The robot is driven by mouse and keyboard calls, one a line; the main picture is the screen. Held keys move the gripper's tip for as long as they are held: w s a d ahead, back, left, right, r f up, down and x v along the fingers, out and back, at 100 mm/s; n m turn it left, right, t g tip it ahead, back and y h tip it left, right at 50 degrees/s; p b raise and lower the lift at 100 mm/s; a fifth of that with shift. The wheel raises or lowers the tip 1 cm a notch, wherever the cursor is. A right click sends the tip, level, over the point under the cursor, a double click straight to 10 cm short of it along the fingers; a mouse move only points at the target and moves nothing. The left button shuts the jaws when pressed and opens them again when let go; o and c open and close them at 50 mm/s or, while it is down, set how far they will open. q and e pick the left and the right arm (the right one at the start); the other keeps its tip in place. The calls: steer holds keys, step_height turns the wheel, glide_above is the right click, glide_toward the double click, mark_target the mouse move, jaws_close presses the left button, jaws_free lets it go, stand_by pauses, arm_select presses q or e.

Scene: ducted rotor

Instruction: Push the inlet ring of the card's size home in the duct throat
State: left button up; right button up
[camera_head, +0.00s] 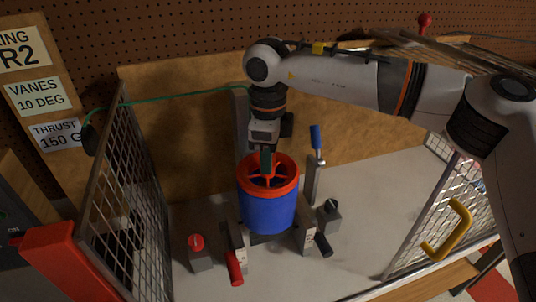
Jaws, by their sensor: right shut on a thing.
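The blue duct (267,211) stands upright in the middle of the bench. The orange-red inlet ring (285,187) is at its top, with orange spokes showing inside. Whether the ring is fully seated cannot be told from this angle. My right gripper (267,163) comes down from above at the ring's far side and is shut on it; its fingertips partly hide the ring's back and middle. The card (23,49) at the upper left reads R2, with 10 DEG vanes and 150 G thrust on the cards below. My left gripper is not in view.
Clamps with red (235,267) and black (323,245) handles stand around the duct's base. A blue-handled tool (315,137) stands behind. Mesh guards flank the bench, the left one (125,200) and the right one with a yellow handle (447,230). A green cable (170,97) runs behind.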

steer(key=o, duration=1)
steer(key=shift+r, duration=0.1)
